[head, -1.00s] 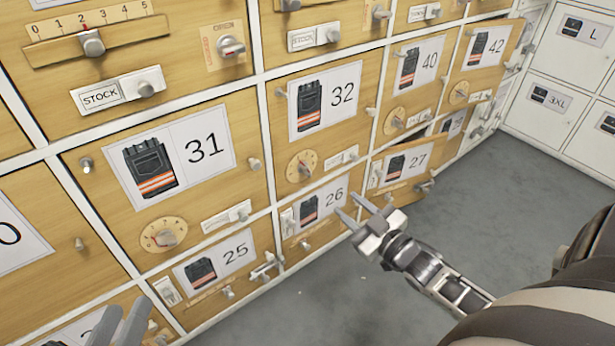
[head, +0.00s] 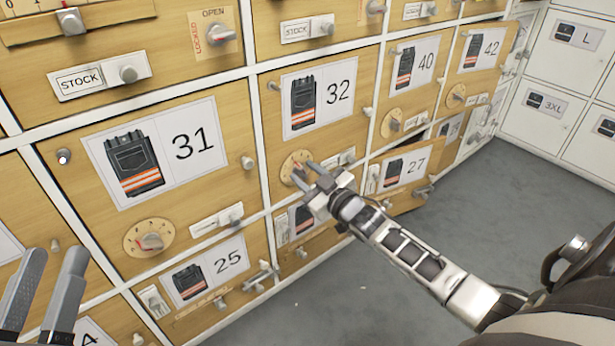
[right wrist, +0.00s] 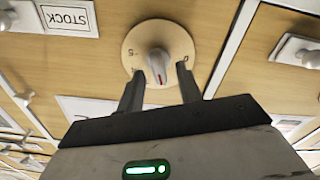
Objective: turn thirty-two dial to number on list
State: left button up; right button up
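The thirty-two dial (head: 291,164) is a round tan plate with a grey knob on the wooden door marked 32 (head: 332,128). My right gripper (head: 304,174) reaches it from the lower right and partly hides it. In the right wrist view the dial (right wrist: 184,40) shows its pale knob (right wrist: 158,63) with a red mark, lying between the tips of my right gripper (right wrist: 160,72). The fingers are apart, with gaps beside the knob; the dial's setting is not readable. My left gripper (head: 56,254) is open and empty at the lower left. I see no list.
Neighbouring doors carry similar dials, such as the one under 31 (head: 148,238). A STOCK slider (head: 345,157) sits right of the thirty-two dial. The door marked 27 (head: 405,170) stands out from the cabinet. Grey floor is clear at right.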

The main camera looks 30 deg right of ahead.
grip_shut()
jog(key=shift+n, duration=0.3)
jog(key=shift+a+n+p, duration=0.1)
jog(key=shift+n+p, duration=0.6)
jog(key=shift+n, duration=0.6)
jog(key=shift+a+f+n+p, duration=0.1)
jog(key=shift+n+p, duration=0.35)
jog(key=shift+n, duration=0.65)
pick_arm(q)
jog(key=shift+s+d+f+n+g+y, duration=0.1)
jog(key=shift+s+f+n+g+y, duration=0.15)
jog(key=shift+f+n+g, duration=0.35)
jog(key=shift+s+d+f+n+g+y, duration=0.15)
jog(key=shift+f+n+g+y, duration=0.25)
jog(key=shift+f, duration=0.45)
jog(key=shift+s+d+f+n+g+y, duration=0.1)
jog(key=shift+s+f+n+g+y, duration=0.25)
jog(key=shift+f+n, duration=0.3)
pick_arm(e)
jog(key=shift+f+n, duration=0.1)
jog(key=shift+n, duration=1)
pick_arm(q)
jog(key=shift+f, duration=0.2)
